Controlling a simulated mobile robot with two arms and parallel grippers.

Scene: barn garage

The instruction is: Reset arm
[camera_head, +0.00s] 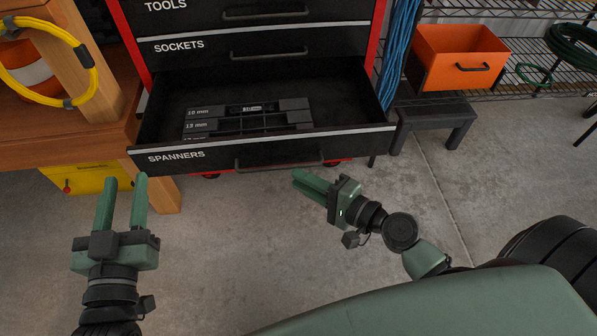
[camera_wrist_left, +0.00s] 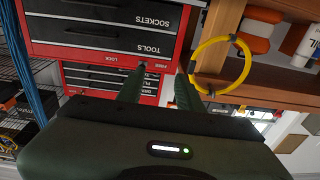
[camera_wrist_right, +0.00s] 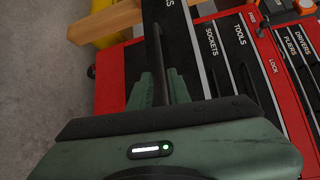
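My left gripper (camera_head: 122,180) is open and empty over the floor at the lower left of the head view, in front of the workbench. Its two green fingers stand apart in the left wrist view (camera_wrist_left: 157,84). My right gripper (camera_head: 297,178) is in front of the drawer marked SPANNERS (camera_head: 350,141), just below its handle (camera_head: 280,163) in the picture.
The spanners drawer is pulled out and holds a dark spanner tray (camera_head: 248,118). A wooden workbench (camera_head: 125,130) with a yellow hose (camera_head: 85,62) stands at left. An orange bin (camera_head: 462,57) is at right. The concrete floor (camera_head: 235,235) between my grippers is clear.

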